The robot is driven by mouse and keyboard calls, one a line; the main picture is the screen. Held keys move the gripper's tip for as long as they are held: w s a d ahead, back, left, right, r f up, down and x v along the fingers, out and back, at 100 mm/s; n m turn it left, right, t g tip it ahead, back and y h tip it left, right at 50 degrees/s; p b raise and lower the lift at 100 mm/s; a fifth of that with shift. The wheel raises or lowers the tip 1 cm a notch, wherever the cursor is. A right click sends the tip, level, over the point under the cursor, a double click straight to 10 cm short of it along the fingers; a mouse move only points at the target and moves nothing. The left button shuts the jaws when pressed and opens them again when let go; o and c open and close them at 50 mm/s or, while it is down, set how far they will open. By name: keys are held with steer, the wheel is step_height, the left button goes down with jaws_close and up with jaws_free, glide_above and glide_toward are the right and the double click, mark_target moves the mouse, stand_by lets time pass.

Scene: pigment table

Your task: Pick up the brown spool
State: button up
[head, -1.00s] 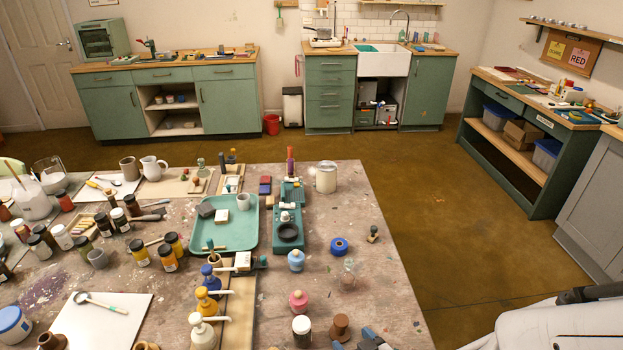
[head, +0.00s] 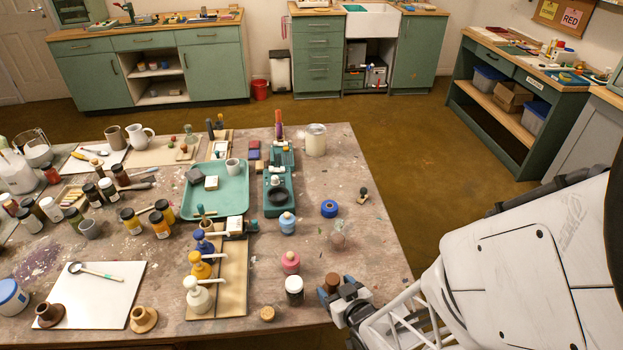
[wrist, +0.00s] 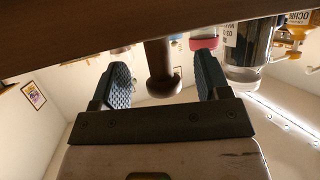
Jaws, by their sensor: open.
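A brown spool (head: 332,281) stands near the table's front edge in the head view. My gripper (head: 336,290) is right at it there, on its near side, and partly covers its lower part. In the wrist view, where the scene is upside down, the spool (wrist: 160,60) shows between and beyond my two blue ridged fingers (wrist: 163,78). The fingers are apart and there is a visible gap on each side of the spool.
A black jar with a white lid (head: 294,289) stands close to the left of the spool, with a pink bottle (head: 290,263) behind it. The table's right front corner area is mostly clear.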

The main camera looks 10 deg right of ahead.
mark_target(333, 279)
steer(key=shift+x, duration=1.05)
steer(key=shift+c, duration=0.4)
steer(key=c, duration=0.9)
steer(key=shift+r, duration=5)
